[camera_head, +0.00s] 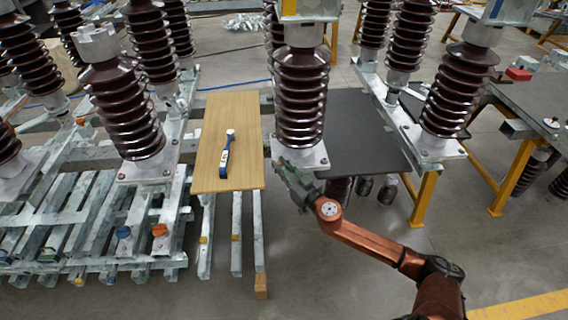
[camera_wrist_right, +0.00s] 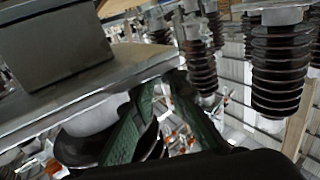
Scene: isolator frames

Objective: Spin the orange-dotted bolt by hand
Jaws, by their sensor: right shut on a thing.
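My right gripper (camera_head: 284,168) reaches up from the lower right to the front left corner of the base plate (camera_head: 308,158) under the central brown insulator (camera_head: 301,98). It is shut at the plate's edge, on what seems to be a bolt there. The bolt itself is hidden by the fingers, and I cannot make out an orange dot on it. In the right wrist view the green fingers (camera_wrist_right: 150,100) lie close against the underside of a pale plate (camera_wrist_right: 110,95). My left gripper is in neither view.
A wooden board (camera_head: 215,125) with a blue-and-white tool (camera_head: 226,155) lies left of my right gripper. An orange-capped part (camera_head: 160,231) and a blue-capped part (camera_head: 124,232) sit on the left metal frame. A dark table (camera_head: 360,135) stands behind the gripper. Open floor lies in front.

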